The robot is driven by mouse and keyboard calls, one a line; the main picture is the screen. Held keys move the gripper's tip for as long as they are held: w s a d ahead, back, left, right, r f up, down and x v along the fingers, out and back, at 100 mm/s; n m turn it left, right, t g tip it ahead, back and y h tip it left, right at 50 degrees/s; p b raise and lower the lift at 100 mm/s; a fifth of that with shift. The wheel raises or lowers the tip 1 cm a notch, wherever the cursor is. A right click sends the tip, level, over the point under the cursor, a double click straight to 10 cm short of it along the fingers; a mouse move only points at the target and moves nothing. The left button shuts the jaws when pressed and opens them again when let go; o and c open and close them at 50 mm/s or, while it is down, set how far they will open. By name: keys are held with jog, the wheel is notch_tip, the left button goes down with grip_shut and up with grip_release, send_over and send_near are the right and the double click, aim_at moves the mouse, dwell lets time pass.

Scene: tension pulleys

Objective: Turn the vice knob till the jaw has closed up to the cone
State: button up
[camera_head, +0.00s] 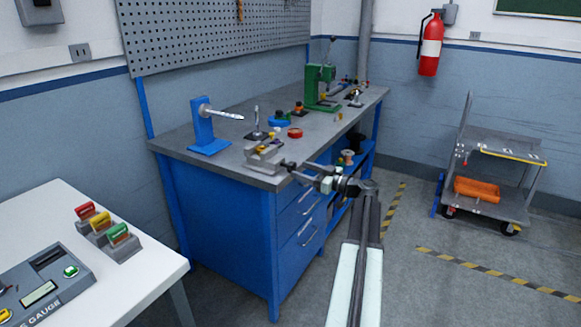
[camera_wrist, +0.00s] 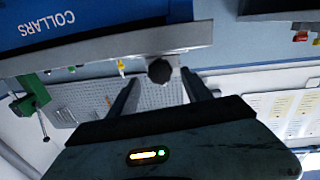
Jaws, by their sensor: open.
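The grey vice (camera_head: 262,160) sits on the front corner of the workbench in the head view. In the wrist view its dark round knob (camera_wrist: 160,71) lies between the tips of my gripper (camera_wrist: 162,80), with a gap to each finger. In the head view my gripper (camera_head: 298,170) is just right of the vice, off the bench edge. The gripper is open and holds nothing. Small coloured parts sit at the vice, but I cannot make out the cone or the jaw gap.
The grey workbench top (camera_head: 235,130) carries a blue stand (camera_head: 206,130) with a rod, a red ring (camera_head: 295,132) and a green press (camera_head: 320,88). A white table (camera_head: 130,255) stands at the left. A trolley (camera_head: 500,150) stands at the right. The floor between is clear.

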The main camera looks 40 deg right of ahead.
aim_at(294, 168)
jog(key=w, duration=0.3)
jog(key=w+a, duration=0.1)
jog(key=w, duration=0.1)
jog(key=shift+w, duration=0.4)
jog(key=shift+s, duration=0.1)
grip_shut()
jog(key=shift+m, duration=0.3)
jog(key=shift+m+g+p, duration=0.3)
jog(key=shift+m+p, duration=0.1)
jog(key=shift+m, duration=2.2)
grip_release()
jog(key=shift+f, duration=0.1)
